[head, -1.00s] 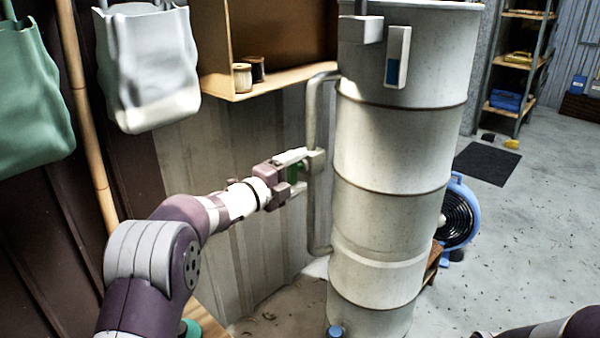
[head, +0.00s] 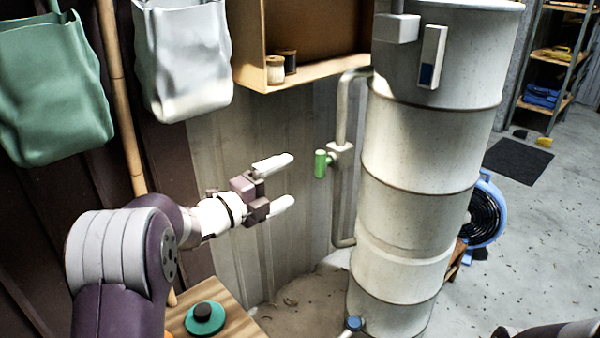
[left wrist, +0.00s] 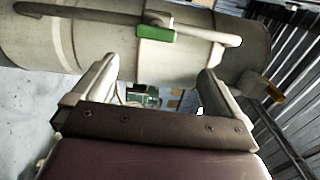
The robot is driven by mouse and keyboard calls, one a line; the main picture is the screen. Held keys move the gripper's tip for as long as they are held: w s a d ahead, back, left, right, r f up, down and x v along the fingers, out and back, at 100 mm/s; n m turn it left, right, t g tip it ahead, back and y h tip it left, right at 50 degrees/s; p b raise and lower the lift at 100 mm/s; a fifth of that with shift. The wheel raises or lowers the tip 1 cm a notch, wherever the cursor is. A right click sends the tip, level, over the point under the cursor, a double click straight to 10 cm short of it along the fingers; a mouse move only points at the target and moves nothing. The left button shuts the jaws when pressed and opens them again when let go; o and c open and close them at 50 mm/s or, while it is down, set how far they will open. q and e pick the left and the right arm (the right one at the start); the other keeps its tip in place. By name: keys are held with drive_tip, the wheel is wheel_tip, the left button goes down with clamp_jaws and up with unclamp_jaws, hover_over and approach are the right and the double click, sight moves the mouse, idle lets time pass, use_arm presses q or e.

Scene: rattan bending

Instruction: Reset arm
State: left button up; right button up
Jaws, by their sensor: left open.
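My left gripper (head: 288,182) is open and empty in the head view, left of the tall grey-white steel cylinder (head: 410,150). The cylinder has a side pipe (head: 342,200) with a green valve handle (head: 320,164). The handle is apart from my fingertips, to their right. In the left wrist view the two fingers (left wrist: 150,85) are spread, and the green handle (left wrist: 156,34) lies beyond them against the cylinder (left wrist: 100,42). Part of my right arm (head: 550,332) shows at the lower right edge of the head view; its gripper is out of view.
A wooden table (head: 235,318) with a green and black round knob (head: 205,317) is below my left arm. Green (head: 50,90) and white (head: 185,60) bags hang at the upper left. A wooden shelf (head: 300,75) holds spools. A blue fan (head: 485,215) stands behind the cylinder.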

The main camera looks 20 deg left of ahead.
idle(0.4)
use_arm(q)
drive_tip(key=s+a+f+n+g+y, duration=0.3)
drive_tip(key=a+f+n+y, duration=0.65)
drive_tip(key=f+n, duration=0.4)
drive_tip(key=s+d+f+n+g, duration=0.2)
drive_tip(key=s+d+n+g, duration=0.15)
drive_tip(key=s, duration=0.45)
drive_tip(key=s+d+f+n+g, duration=0.25)
drive_tip(key=s+n+g, duration=0.2)
drive_tip(key=s, duration=0.35)
drive_tip(key=s+d+f+n+g, duration=0.2)
drive_tip(key=s+d+n+g, duration=0.15)
drive_tip(key=s, duration=0.45)
wheel_tip(320, 180, up, 35)
drive_tip(key=d+p, duration=0.2)
drive_tip(key=p, duration=3.2)
drive_tip(key=shift+w+t+p, duration=0.15)
drive_tip(key=shift+t+p, duration=0.2)
drive_tip(key=shift+t, duration=0.1)
